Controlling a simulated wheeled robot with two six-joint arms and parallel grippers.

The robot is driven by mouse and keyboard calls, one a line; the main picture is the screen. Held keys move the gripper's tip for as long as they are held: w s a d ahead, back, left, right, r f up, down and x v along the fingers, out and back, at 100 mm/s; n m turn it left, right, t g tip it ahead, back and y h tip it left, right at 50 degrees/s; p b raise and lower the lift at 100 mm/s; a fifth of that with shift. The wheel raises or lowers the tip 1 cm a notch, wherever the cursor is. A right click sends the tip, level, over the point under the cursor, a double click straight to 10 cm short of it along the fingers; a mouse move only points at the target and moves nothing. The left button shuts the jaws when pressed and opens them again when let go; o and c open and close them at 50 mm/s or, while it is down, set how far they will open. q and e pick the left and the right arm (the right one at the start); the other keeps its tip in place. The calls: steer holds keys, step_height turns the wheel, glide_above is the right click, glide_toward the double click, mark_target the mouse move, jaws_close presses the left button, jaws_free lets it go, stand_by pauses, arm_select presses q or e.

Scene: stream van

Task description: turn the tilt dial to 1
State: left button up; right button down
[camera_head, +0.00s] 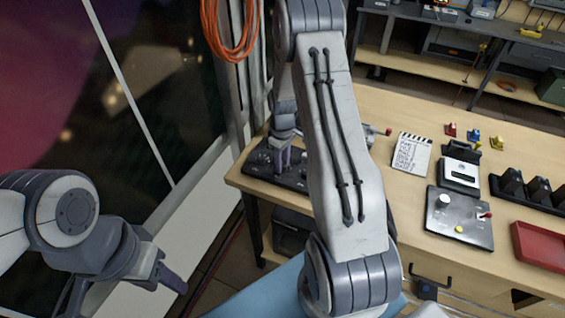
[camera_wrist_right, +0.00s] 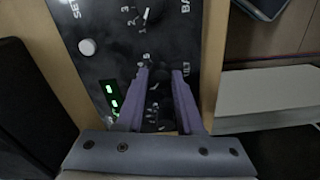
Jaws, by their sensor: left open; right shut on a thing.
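The black control panel (camera_head: 258,168) lies at the left end of the wooden table, and it fills the upper middle of the right wrist view (camera_wrist_right: 105,25). My right gripper (camera_head: 283,165) is down at this panel. In the right wrist view its two purple fingers (camera_wrist_right: 160,75) are shut on the tilt dial (camera_wrist_right: 154,90), beside a partly hidden label ending in "LT". The fingers cover much of the dial and its scale, so I cannot read its setting. My left gripper (camera_head: 125,300) is open and empty at the lower left, away from the table.
A second dial (camera_wrist_right: 146,16), a white round button (camera_wrist_right: 87,47) by "SET" and a small green-lit display (camera_wrist_right: 111,98) are on the panel. Right of my right arm are a clapperboard (camera_head: 411,151), another control box (camera_head: 460,222) and a red tray (camera_head: 540,246). A window stands at left.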

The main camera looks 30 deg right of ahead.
steer(key=shift+n, duration=1.2)
steer(key=c, duration=0.5)
jaws_free()
steer(key=shift+c, duration=0.2)
steer(key=shift+r, duration=0.1)
step_height(320, 180, up, 10)
steer(key=b, duration=0.2)
steer(key=shift+r, duration=0.2)
